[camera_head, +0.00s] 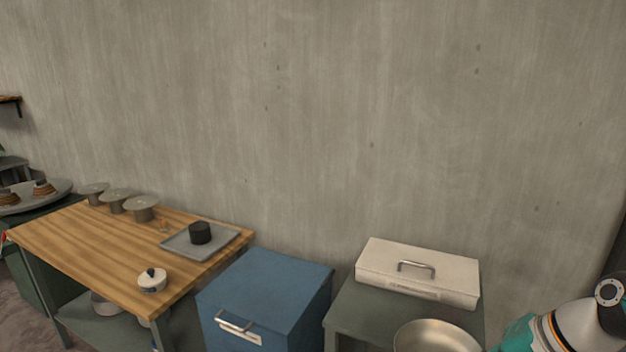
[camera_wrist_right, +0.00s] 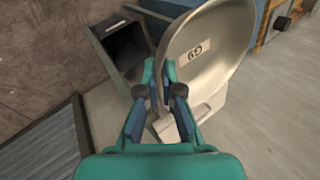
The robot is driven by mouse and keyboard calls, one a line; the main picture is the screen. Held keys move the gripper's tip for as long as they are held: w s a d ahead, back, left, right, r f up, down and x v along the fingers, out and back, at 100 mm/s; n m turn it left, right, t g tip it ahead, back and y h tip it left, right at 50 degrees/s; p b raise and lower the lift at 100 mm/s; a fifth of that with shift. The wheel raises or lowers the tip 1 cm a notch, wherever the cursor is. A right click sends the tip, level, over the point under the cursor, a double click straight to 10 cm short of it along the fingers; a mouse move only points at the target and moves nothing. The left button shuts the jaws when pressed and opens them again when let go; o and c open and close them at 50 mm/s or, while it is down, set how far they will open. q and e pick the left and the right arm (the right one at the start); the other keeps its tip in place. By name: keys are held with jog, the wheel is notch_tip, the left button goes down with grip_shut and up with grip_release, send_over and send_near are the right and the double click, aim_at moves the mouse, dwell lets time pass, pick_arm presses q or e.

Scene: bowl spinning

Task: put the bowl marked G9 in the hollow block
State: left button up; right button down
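The bowl marked G9 (camera_wrist_right: 225,65) is a pale metal bowl, tilted so that its inside and label face the right wrist camera. My right gripper (camera_wrist_right: 161,75) has its teal fingers on either side of the bowl's near rim and appears shut on it. In the head view a metal bowl (camera_head: 437,338) is cut off by the bottom edge; its mark does not show. My right arm enters there at the lower right, with its gripper out of frame. My left gripper is in neither view. I cannot identify the hollow block for certain.
A wooden bench (camera_head: 110,248) holds a grey tray (camera_head: 228,240) with a black cylinder (camera_head: 200,233), and a lidded pot (camera_head: 152,280). A blue cabinet (camera_head: 265,285) and a pale handled box (camera_head: 418,270) stand right of it. A dark open container (camera_wrist_right: 122,45) shows in the wrist view.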

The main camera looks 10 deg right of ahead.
jog(key=w+a+f+n+g, duration=0.1)
jog(key=w+a+f+n, duration=0.1)
jog(key=f, duration=0.6)
jog(key=w+a+f+n+g+y, duration=0.1)
jog(key=w+a+f+n+g, duration=0.1)
jog(key=f, duration=0.6)
jog(key=w+a+f+n+g+y, duration=0.1)
jog(key=w+a+f+n, duration=0.3)
jog(key=f, duration=0.5)
jog(key=shift+w+a+n, duration=0.15)
jog(key=shift+a+n, duration=0.4)
jog(key=shift+n, duration=0.05)
jog(key=shift+d, duration=0.1)
